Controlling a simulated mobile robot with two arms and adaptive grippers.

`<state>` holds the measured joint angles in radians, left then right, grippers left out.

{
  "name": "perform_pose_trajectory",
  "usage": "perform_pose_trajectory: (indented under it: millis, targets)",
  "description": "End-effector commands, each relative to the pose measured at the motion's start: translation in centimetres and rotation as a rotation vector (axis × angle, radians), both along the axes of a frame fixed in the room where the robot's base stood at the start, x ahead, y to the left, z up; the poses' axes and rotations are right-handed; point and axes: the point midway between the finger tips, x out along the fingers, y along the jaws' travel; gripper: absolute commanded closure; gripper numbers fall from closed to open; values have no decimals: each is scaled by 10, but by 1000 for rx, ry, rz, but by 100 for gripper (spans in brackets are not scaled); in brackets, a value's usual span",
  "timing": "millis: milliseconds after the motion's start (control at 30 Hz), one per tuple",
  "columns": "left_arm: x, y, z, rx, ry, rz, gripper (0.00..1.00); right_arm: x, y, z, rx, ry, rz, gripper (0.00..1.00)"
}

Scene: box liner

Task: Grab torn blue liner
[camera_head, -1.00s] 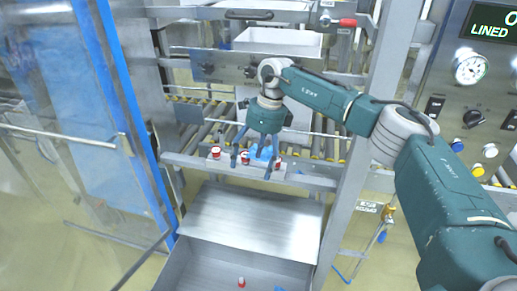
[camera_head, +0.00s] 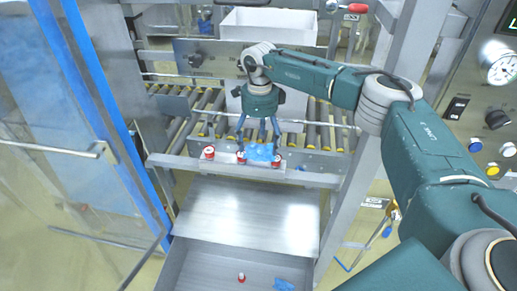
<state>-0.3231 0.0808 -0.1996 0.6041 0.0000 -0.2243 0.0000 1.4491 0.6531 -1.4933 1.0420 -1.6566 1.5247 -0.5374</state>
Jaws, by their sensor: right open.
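A crumpled light blue liner piece (camera_head: 262,152) lies on the metal ledge in front of the roller conveyor, among small red-and-white items. My right gripper (camera_head: 257,146) points down at it with its fingers apart, close above or around it. I cannot tell whether the fingers touch it. A second, darker blue scrap (camera_head: 283,285) lies in the metal tray at the bottom of the view. My left gripper is not in view.
Red-and-white items sit on the ledge (camera_head: 185,162), one at its left (camera_head: 209,152), and another lies in the lower tray (camera_head: 205,262). A white box (camera_head: 272,25) stands behind. A blue-edged clear door (camera_head: 50,110) is at left, a control panel (camera_head: 480,110) at right.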

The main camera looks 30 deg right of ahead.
Motion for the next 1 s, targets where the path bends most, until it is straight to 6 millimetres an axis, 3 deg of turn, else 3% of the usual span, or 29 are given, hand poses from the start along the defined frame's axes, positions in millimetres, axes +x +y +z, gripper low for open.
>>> perform_pose_trajectory:
  millis: [100, 267, 533, 700, 1000]
  targets:
    - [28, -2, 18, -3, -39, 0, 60, -1, 1, -15, -1, 5, 1, 20]
    - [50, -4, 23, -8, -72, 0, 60, -1, 0, -35, 0, 3, 0, 20]
    - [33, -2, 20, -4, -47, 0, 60, 0, 0, -39, 0, 0, 0, 22]
    - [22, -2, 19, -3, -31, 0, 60, 0, 1, -39, 1, 1, 0, 53]
    - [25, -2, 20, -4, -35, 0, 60, 0, 1, -39, 1, 1, 0, 54]
